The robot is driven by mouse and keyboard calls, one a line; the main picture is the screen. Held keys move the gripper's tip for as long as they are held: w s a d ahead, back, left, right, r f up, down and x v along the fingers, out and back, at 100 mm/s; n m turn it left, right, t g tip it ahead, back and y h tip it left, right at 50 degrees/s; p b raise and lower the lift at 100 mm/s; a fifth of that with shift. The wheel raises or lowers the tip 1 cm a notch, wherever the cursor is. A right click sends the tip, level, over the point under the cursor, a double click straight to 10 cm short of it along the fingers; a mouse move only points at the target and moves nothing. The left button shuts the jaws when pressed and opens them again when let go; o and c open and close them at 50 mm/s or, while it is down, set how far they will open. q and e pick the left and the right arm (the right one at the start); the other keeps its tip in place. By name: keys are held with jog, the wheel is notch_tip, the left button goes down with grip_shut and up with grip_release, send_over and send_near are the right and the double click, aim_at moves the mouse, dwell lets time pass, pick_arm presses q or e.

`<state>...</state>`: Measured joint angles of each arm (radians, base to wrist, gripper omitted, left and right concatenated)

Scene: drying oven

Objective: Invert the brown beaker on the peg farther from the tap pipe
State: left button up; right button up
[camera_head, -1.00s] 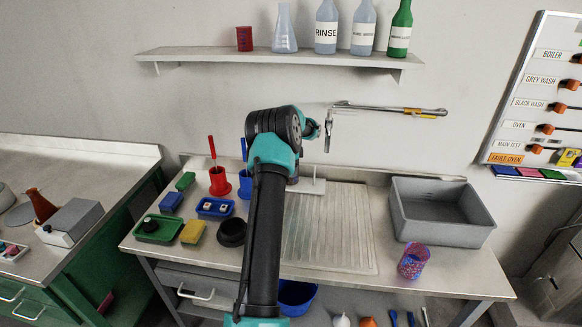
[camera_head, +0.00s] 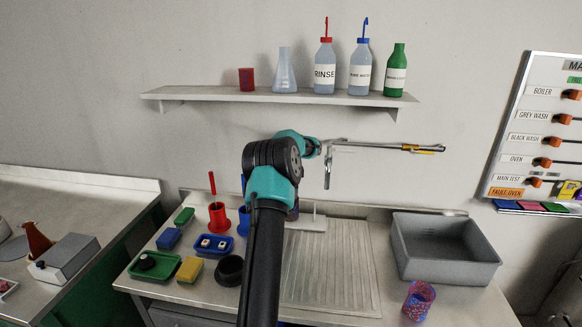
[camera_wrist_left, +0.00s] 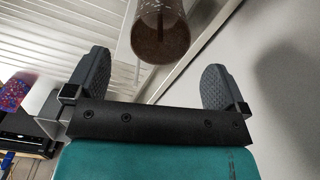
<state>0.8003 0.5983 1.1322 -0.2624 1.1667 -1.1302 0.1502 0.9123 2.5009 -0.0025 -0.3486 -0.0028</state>
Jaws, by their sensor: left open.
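The brown beaker (camera_wrist_left: 160,38) shows at the top of the left wrist view, speckled and see-through, cut off by the frame. A thin upright line shows within its outline; I cannot tell whether this peg is inside or behind it. Another thin rod (camera_wrist_left: 138,72) shows just below. My left gripper (camera_wrist_left: 155,68) is open, its two dark pads apart on either side of and short of the beaker, not touching it. In the head view my arm hides the gripper and most of the peg stand (camera_head: 311,220). My right gripper is not seen.
A grey basin (camera_head: 447,250) and a red-purple speckled beaker (camera_head: 418,299) stand right of the ribbed drainboard (camera_head: 335,270). Coloured trays, sponges and red holder (camera_head: 218,216) lie left. A shelf (camera_head: 280,96) carries bottles above.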

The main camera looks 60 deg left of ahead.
pick_arm(q)
notch_tip(320, 180, up, 10)
dwell(0.4)
jog(key=shift+w, duration=0.1)
dwell(0.9)
